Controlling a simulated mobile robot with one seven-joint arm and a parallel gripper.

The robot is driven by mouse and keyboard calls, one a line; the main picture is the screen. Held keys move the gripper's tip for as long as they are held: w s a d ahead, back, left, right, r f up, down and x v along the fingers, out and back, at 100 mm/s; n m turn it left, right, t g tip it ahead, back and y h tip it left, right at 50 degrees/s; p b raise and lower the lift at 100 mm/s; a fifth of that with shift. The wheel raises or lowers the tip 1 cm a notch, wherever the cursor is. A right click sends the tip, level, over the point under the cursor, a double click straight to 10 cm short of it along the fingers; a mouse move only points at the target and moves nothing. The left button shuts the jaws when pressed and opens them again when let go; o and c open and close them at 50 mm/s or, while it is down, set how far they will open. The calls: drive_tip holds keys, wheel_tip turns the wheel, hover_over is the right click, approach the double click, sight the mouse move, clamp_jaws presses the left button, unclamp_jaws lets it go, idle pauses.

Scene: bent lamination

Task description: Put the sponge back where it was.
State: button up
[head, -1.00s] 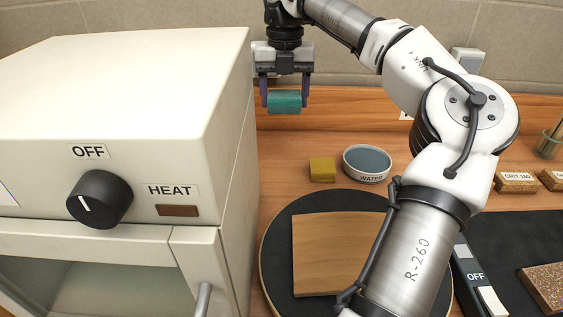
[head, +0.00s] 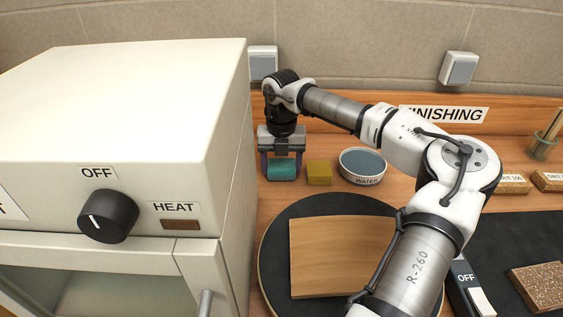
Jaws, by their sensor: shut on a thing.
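My gripper (head: 281,168) points straight down beside the white oven, shut on a teal, sponge-like block (head: 282,171). The block hangs level between the fingers, low over the wooden bench; I cannot tell whether its underside touches the bench. Just right of it, a small yellow block (head: 319,173) lies flat on the bench, with a narrow gap between the two. The yellow block also looks sponge-like; no label shows on either.
The white oven (head: 125,105) stands close on the left. Right of the yellow block is a round bowl (head: 367,182) labelled WATER. In front lies a round black turntable (head: 272,250) with a wooden sheet (head: 345,256) on it. Grit blocks (head: 509,182) lie far right.

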sight(282, 163)
drive_tip(key=shift+f, duration=0.1)
drive_tip(key=shift+f, duration=0.15)
drive_tip(key=o, duration=0.9)
wheel_tip(282, 163, up, 12)
drive_tip(key=shift+r+b, duration=0.2)
drive_tip(key=shift+b, duration=0.75)
